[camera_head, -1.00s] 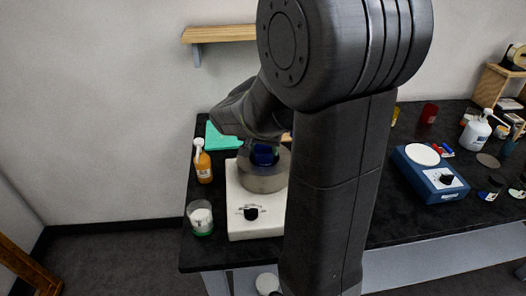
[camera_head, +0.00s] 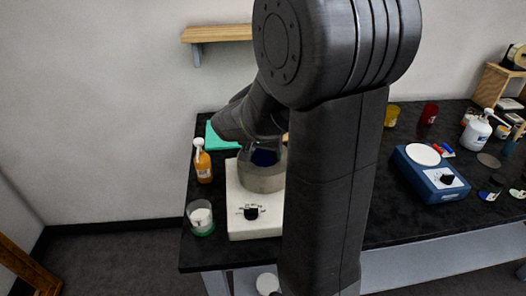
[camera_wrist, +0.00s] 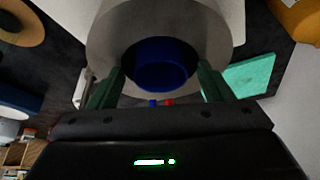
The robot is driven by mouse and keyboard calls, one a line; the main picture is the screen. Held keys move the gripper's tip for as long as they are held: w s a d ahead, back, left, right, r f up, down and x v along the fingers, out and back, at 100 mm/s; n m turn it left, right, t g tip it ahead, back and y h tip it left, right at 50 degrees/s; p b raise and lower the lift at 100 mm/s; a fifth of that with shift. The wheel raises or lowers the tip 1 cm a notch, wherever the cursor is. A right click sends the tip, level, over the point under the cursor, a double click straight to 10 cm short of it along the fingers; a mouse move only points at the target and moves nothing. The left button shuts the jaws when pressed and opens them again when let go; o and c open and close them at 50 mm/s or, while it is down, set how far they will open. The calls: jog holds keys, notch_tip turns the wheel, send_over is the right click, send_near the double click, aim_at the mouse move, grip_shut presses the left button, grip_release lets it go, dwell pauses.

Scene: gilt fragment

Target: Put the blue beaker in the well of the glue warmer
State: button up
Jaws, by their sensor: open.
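The glue warmer has a white base (camera_head: 240,207) with a dial on its front and a grey round pot (camera_head: 262,179) on top. The blue beaker (camera_head: 265,158) sits inside the pot's well, below its rim. In the wrist view the blue beaker (camera_wrist: 162,68) shows within the dark opening of the pot (camera_wrist: 105,32). My gripper (camera_wrist: 161,78) is open, its two green fingers apart on either side of the beaker with gaps visible. In the head view my arm hides part of the warmer's right side and the fingers are hard to make out.
An orange bottle (camera_head: 203,165) and a glass jar (camera_head: 201,217) stand left of the warmer. A teal mat (camera_head: 221,139) lies behind it. A blue device with a white disc (camera_head: 430,173) stands to the right. A wall shelf (camera_head: 218,34) is above.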

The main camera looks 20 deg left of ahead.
jog(key=v, duration=1.2)
jog(key=shift+r, duration=0.15)
jog(key=shift+c, duration=0.2)
dwell(1.5)
